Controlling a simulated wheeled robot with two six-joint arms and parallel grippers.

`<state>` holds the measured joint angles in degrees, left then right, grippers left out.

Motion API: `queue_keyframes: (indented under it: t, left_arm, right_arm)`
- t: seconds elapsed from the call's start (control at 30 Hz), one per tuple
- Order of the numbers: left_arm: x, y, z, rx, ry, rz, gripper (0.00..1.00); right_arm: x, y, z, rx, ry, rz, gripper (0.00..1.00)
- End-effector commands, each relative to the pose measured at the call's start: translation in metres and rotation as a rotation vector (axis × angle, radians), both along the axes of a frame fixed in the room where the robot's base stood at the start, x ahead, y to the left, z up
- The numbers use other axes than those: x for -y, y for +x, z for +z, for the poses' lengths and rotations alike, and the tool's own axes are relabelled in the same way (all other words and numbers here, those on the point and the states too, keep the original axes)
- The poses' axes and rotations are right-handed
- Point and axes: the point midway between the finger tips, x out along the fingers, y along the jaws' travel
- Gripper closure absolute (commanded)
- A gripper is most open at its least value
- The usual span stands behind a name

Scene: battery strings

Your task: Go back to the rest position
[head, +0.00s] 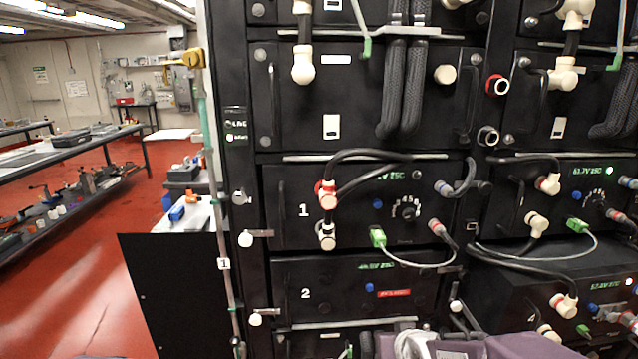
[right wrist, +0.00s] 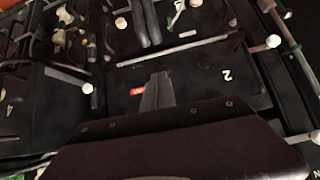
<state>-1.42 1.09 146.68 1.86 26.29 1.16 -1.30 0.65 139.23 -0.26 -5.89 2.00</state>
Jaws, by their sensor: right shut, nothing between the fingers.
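A black battery rack (head: 228,60) fills the middle and right of the head view. Its module 1 (head: 340,235) has black and grey cables plugged in, a green connector and a dial. Module 2 (head: 330,292), below it, has a red label and a blue button and no cable on the visible part of its front. My right gripper (right wrist: 157,90) shows in the right wrist view, shut and empty, in front of module 2's face, which appears upside down there. Whether its tips touch the face is unclear. My left gripper is in neither view.
Right-hand modules, including module 4 (head: 525,295), carry several looping cables. White-tipped latches (head: 255,319) stick out along the rack's left edge. A black panel (head: 180,290) stands left of the rack. Red floor (head: 70,290) is open further left, beside a long workbench (head: 70,150).

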Motion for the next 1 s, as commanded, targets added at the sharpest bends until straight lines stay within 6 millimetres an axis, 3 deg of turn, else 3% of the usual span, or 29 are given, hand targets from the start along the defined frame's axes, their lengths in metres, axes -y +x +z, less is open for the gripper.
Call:
queue_keyframes:
  t: [0.03, 0.13, 0.33, 0.4, 0.7, 0.83, 1.0]
  left_arm:
    - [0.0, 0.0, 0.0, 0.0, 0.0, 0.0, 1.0]
    - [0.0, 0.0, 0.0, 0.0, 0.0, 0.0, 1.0]
    - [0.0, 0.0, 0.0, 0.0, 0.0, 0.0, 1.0]
    - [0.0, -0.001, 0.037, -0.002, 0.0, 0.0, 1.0]
    - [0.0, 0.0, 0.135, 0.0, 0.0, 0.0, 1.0]
    - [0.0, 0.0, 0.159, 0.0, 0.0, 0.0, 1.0]
    - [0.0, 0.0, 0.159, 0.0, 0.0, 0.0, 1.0]
  right_arm:
    - [0.0, -0.022, -0.022, -0.101, 0.0, -0.002, 1.0]
    - [0.001, -0.072, -0.06, -0.306, 0.001, -0.007, 1.0]
    - [0.0, -0.17, -0.098, -0.685, 0.005, -0.011, 1.0]
    - [0.0, -0.174, -0.06, -0.705, 0.005, -0.008, 1.0]
    - [0.0, -0.173, 0.038, -0.701, 0.004, -0.009, 1.0]
    - [0.0, -0.173, 0.061, -0.7, 0.004, -0.009, 1.0]
    - [0.0, -0.173, 0.062, -0.7, 0.004, -0.009, 1.0]
